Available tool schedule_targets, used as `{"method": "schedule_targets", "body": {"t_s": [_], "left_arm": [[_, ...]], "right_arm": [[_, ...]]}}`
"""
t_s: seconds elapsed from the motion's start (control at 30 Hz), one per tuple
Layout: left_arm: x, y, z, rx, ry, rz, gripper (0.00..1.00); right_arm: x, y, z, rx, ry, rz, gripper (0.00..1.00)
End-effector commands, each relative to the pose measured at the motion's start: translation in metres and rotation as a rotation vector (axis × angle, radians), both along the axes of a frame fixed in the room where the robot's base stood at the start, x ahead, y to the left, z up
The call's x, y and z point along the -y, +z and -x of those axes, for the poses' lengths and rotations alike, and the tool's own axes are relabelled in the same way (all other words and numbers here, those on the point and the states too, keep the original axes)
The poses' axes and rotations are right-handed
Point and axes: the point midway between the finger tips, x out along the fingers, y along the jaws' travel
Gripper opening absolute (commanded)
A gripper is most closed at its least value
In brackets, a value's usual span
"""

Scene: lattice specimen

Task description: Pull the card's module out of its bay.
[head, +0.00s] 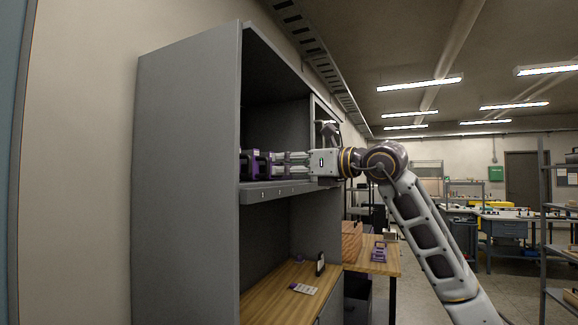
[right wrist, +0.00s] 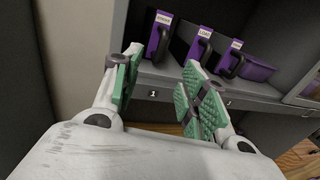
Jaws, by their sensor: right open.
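Purple modules with black handles stand in bays on the shelf of a grey cabinet. In the right wrist view I see a left one (right wrist: 158,38), a middle one (right wrist: 200,46) and a right one (right wrist: 233,58), each with a white label too small to read surely. In the head view two purple modules (head: 247,165) show at the shelf's left. My right gripper (head: 281,163) is open and empty at the shelf front, its fingers (right wrist: 162,62) spread short of the modules. A small pale card (head: 303,289) lies on the wooden counter below. My left gripper is not in view.
The shelf edge (head: 285,191) carries number tags; a "1" tag (right wrist: 153,93) shows between my fingers. A black upright object (head: 320,264) stands on the wooden counter (head: 265,300). A side table (head: 385,263) holds a purple item (head: 379,253).

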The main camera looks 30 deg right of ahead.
Motion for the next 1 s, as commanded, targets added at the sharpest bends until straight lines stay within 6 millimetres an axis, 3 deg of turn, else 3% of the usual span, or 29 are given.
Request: {"method": "schedule_targets", "body": {"t_s": [0.27, 0.67, 1.0], "left_arm": [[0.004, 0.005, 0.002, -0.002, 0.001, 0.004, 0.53], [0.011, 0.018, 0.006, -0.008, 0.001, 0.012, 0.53], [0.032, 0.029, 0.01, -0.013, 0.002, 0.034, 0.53]], "right_arm": [[-0.007, 0.001, -0.014, -0.001, 0.002, 0.0, 0.43], [-0.028, 0.001, -0.056, -0.002, 0.002, -0.001, 0.43], [-0.047, 0.002, -0.092, -0.001, 0.002, -0.002, 0.43]]}}
